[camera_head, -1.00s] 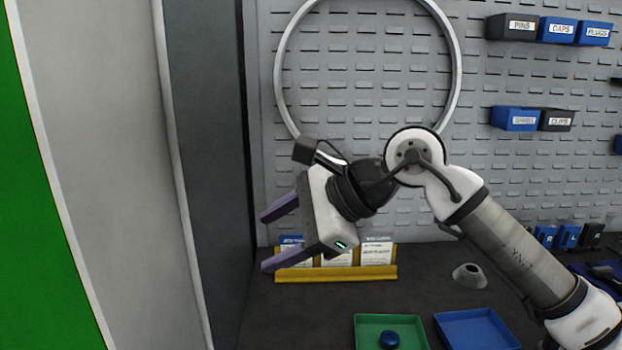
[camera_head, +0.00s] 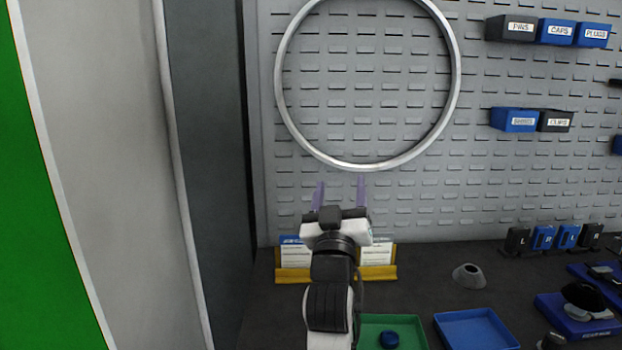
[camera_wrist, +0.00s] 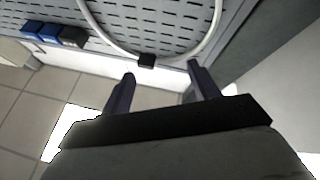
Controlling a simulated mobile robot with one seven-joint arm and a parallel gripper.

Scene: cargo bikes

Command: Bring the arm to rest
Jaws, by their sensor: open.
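My gripper (camera_head: 340,190) is open and empty in the head view, its two purple fingers pointing up toward the pegboard. It stands in front of the yellow card rack and below the metal ring. My arm (camera_head: 332,300) comes up from the bottom of the picture beneath it. In the wrist view my gripper (camera_wrist: 160,78) shows two dark fingers apart with nothing between them. The ring shows beyond the fingertips there.
A metal ring (camera_head: 281,95) hangs on the grey pegboard (camera_head: 520,190). A yellow card rack (camera_head: 378,272), a green tray (camera_head: 415,322) with a dark blue round part (camera_head: 389,339), a blue tray (camera_head: 475,330) and a grey cone (camera_head: 469,276) stand on the bench. A dark panel (camera_head: 205,150) borders the left.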

